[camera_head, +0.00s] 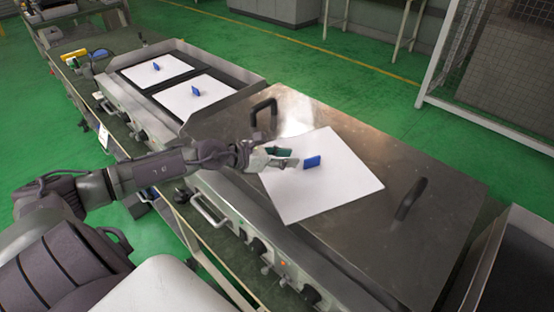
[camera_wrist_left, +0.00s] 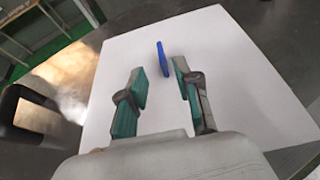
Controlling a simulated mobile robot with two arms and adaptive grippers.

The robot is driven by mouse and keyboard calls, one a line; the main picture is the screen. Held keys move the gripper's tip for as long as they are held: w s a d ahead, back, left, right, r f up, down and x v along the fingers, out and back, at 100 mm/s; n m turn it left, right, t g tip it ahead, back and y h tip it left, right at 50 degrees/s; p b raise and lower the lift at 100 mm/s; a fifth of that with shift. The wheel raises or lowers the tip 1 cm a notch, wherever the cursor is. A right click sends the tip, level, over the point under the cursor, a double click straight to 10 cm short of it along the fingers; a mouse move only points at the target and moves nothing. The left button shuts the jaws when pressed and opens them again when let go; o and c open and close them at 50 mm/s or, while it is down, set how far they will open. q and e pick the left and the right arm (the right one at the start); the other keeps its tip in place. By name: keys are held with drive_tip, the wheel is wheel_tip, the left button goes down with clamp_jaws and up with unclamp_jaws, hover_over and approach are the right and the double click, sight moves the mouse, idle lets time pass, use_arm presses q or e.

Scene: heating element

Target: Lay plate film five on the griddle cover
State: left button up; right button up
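A white plate film (camera_head: 338,182) with a blue upright tab (camera_head: 312,162) lies flat on the steel griddle cover (camera_head: 400,150). It also fills the middle of the left wrist view, where the tab (camera_wrist_left: 163,58) stands beyond the fingertips. My left gripper (camera_head: 293,158) is over the film's left part, just left of the tab. In the left wrist view its two green-padded fingers (camera_wrist_left: 158,82) are apart with nothing between them. My right gripper is not in view.
The cover has two black handles, one at the back left (camera_head: 264,108) and one at the right (camera_head: 411,198). Two more white films with blue tabs (camera_head: 155,71) (camera_head: 199,92) lie on the open griddle at the left. Bare steel surrounds the film on the cover.

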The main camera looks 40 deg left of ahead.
use_arm(q)
drive_tip(key=shift+v, duration=1.05)
drive_tip(key=shift+s+a+r+b, duration=0.2)
drive_tip(key=shift+s+r+b, duration=0.1)
drive_tip(key=shift+s, duration=0.15)
